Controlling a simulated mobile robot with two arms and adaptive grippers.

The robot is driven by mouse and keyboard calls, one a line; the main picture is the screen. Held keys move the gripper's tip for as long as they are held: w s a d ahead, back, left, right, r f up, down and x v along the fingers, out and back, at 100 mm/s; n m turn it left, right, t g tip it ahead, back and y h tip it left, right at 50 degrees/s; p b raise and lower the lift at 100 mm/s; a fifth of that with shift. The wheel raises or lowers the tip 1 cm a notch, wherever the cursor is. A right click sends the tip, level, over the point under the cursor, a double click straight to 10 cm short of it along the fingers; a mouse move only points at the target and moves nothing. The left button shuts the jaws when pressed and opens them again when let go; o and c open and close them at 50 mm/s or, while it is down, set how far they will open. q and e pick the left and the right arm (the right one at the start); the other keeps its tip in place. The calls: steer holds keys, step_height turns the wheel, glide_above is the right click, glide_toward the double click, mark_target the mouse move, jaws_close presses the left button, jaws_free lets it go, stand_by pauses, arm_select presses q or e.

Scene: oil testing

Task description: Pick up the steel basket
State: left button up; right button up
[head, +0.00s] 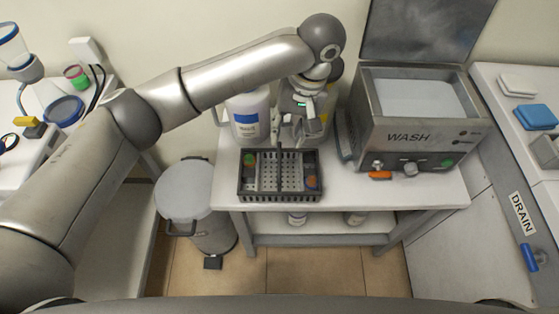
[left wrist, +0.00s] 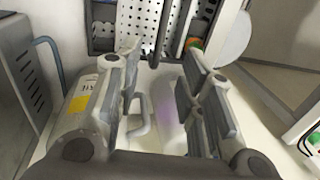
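In the left wrist view the basket (left wrist: 140,18) is at the top edge, partly cut off. My left gripper (head: 288,142) is above the table at the basket's back edge, fingers pointing down toward it. In the left wrist view its fingers (left wrist: 163,58) are spread apart with nothing between them. My right gripper is not in view.
A white jug (head: 248,118) stands behind the basket, with another container partly behind my gripper. The wash unit (head: 418,120) is close on the right. A grey bin (head: 184,190) stands on the floor at left. The table is clear just right of the basket.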

mark_target(280, 159)
arm_select(q)
steer(key=f, duration=0.3)
steer(key=s+a+f, duration=0.1)
steer(key=shift+f, duration=0.45)
steer(key=f, duration=0.2)
steer(key=a+f, duration=0.1)
steer(key=f, duration=0.1)
steer(key=shift+s+f, duration=0.15)
steer(key=shift+f, duration=0.3)
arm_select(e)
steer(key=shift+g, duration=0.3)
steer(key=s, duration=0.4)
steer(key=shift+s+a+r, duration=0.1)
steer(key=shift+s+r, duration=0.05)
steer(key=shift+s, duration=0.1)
arm_select(q)
steer(key=shift+f+p, duration=0.2)
steer(key=shift+p, duration=0.4)
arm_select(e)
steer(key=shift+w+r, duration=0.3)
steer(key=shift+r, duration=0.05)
arm_select(q)
jaws_close()
